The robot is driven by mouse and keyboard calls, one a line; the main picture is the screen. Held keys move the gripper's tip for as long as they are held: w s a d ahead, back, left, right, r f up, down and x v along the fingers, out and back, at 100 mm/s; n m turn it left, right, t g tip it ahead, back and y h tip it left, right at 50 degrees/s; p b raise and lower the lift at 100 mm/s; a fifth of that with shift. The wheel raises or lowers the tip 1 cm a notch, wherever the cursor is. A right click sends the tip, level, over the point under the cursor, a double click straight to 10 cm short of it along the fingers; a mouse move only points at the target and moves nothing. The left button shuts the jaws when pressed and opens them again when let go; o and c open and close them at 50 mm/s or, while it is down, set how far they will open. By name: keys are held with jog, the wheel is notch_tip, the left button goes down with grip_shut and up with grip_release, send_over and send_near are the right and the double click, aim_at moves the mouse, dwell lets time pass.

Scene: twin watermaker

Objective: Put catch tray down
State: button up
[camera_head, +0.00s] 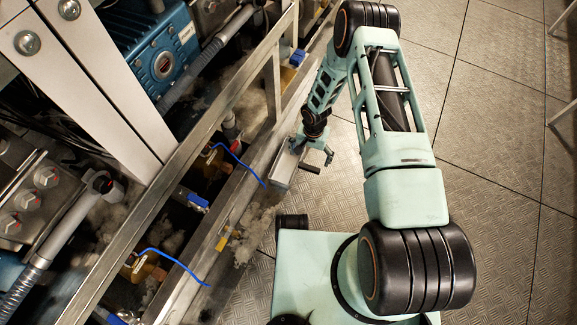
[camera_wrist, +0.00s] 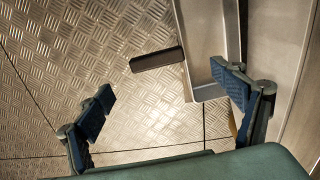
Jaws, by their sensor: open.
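The catch tray (camera_head: 284,173) is a shallow metal tray beside the lower rail of the machine frame, with a dark bar handle (camera_head: 311,167) on its floor-facing side. In the wrist view the tray (camera_wrist: 204,45) is partly visible at upper right, and its handle (camera_wrist: 157,59) sticks out over the tread-plate floor. My gripper (camera_head: 313,155) is open above the handle side of the tray. In the wrist view, the fingers of my gripper (camera_wrist: 166,97) are wide apart, with nothing between them. The handle lies beyond the fingertips, apart from them. The tray's far part is hidden.
The metal frame rail (camera_head: 190,165) runs diagonally along the left, with pumps, hoses and blue-handled valves (camera_head: 198,201) behind it. Blue cables (camera_head: 172,258) hang over the lower rail. The tread-plate floor (camera_head: 490,150) on the right is clear.

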aim_at(309, 167)
jog(key=f+b, duration=0.1)
jog(key=f, duration=0.3)
jog(key=f+b, duration=0.2)
jog(key=f, duration=0.2)
jog(key=shift+s+d+f, duration=0.15)
jog(key=shift+s+f, duration=0.05)
jog(key=shift+f, duration=0.15)
jog(key=shift+r, duration=0.1)
jog(key=c, duration=1.9)
